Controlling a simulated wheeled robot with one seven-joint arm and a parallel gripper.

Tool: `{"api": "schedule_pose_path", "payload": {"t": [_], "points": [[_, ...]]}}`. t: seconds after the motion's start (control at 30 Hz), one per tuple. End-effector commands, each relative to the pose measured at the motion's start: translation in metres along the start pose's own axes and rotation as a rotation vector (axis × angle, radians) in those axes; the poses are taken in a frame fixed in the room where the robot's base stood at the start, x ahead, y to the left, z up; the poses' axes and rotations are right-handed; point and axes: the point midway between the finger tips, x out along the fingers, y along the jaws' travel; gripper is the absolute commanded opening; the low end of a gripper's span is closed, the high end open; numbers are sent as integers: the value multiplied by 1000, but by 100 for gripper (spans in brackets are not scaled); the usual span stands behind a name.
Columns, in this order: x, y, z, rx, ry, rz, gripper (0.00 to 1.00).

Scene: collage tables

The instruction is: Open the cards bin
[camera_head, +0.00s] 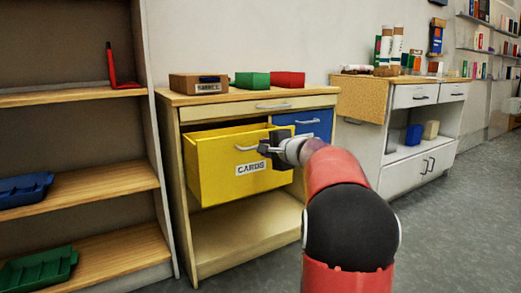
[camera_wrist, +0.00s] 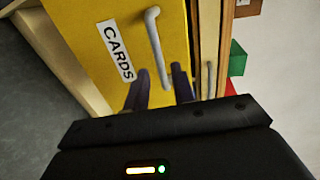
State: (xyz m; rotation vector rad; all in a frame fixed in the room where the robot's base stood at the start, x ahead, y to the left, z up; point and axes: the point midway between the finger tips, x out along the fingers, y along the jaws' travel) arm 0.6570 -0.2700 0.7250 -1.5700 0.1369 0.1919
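The yellow cards bin (camera_head: 218,172), labelled CARDS, sticks out from the front of a wooden cabinet, and its open top shows. Its front also fills much of the wrist view (camera_wrist: 85,30). Its pale bar handle (camera_head: 245,149) is also in the wrist view (camera_wrist: 154,40). My gripper (camera_head: 265,146) is at the right end of the handle, close to the bin's front. In the wrist view, the fingers (camera_wrist: 160,75) are apart, with the handle's near end between them. Whether they touch the handle cannot be told.
A blue bin (camera_head: 315,122) sits in the cabinet to the right, partly behind my arm. A thin drawer (camera_head: 225,111) is above. A cardboard box (camera_head: 198,84), a green block (camera_head: 252,80) and a red block (camera_head: 287,80) stand on top. The lower cabinet shelf (camera_head: 235,235) is empty.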

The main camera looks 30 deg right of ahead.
Motion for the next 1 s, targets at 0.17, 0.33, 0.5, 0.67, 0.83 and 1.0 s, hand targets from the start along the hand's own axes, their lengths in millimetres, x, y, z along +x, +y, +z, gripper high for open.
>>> {"api": "schedule_pose_path", "payload": {"t": [0.17,0.33,0.5,0.67,0.83,1.0], "points": [[-23,0,-1,0,2,0,25],[-29,0,0,0,0,0,25],[-29,0,0,0,0,0,25],[-29,0,0,0,0,0,25],[-30,0,7,-12,-9,7,25],[-45,9,74,-148,-108,92,25]]}}
